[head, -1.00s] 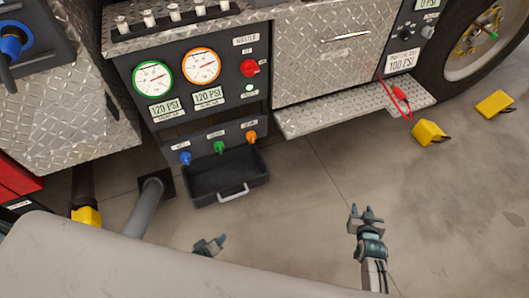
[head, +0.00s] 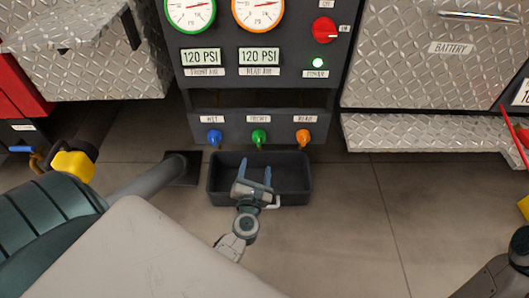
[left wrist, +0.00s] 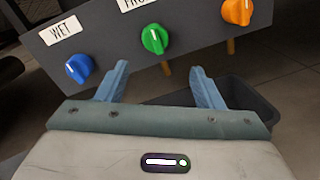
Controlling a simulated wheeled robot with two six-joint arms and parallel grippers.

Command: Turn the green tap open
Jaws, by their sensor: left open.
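The green tap (head: 258,138) is the middle one of three on a dark panel, under a label that seems to read FRONT. In the left wrist view the green tap (left wrist: 154,38) shows a round knob with a light mark. My left gripper (head: 254,170) is open and empty, in front of and below the tap, over the black tray. In the left wrist view my left gripper's fingers (left wrist: 160,85) are spread to either side below the green tap and appear apart from it. My right gripper's fingers do not show; only part of my right arm is at the lower right edge.
A blue tap (head: 215,138) is left of the green one and an orange tap (head: 303,138) right of it. A grey pipe (head: 150,180) runs at left.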

